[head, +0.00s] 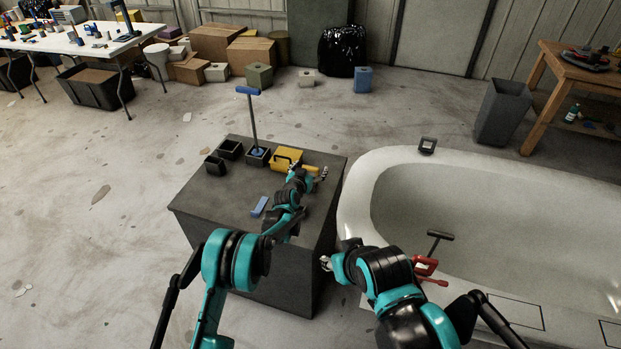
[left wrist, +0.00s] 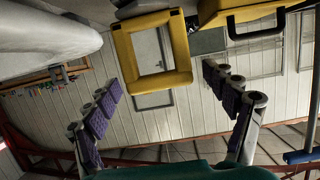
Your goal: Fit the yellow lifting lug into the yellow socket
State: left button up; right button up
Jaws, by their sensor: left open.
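A yellow piece (head: 310,168) stands near the right back edge of the dark block. In the left wrist view it is a square yellow frame (left wrist: 122,50) with an open middle, which I take for the lifting lug. My left gripper (head: 311,175) is at it. In the left wrist view the open fingers (left wrist: 161,80) are spread either side of the frame, with gaps. A yellow case-like body (head: 288,155) with a black handle sits just left of it; it also shows in the left wrist view (left wrist: 240,10). I cannot tell which part is the yellow socket. My right gripper (head: 326,262) is low, beside the block.
On the dark block (head: 190,200) stand open black boxes (head: 230,149), a blue T-handled rod (head: 249,91) and a flat blue bar (head: 259,206). The block's left part is clear.

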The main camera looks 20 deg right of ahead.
pick_arm(q)
jog(key=c, duration=1.4)
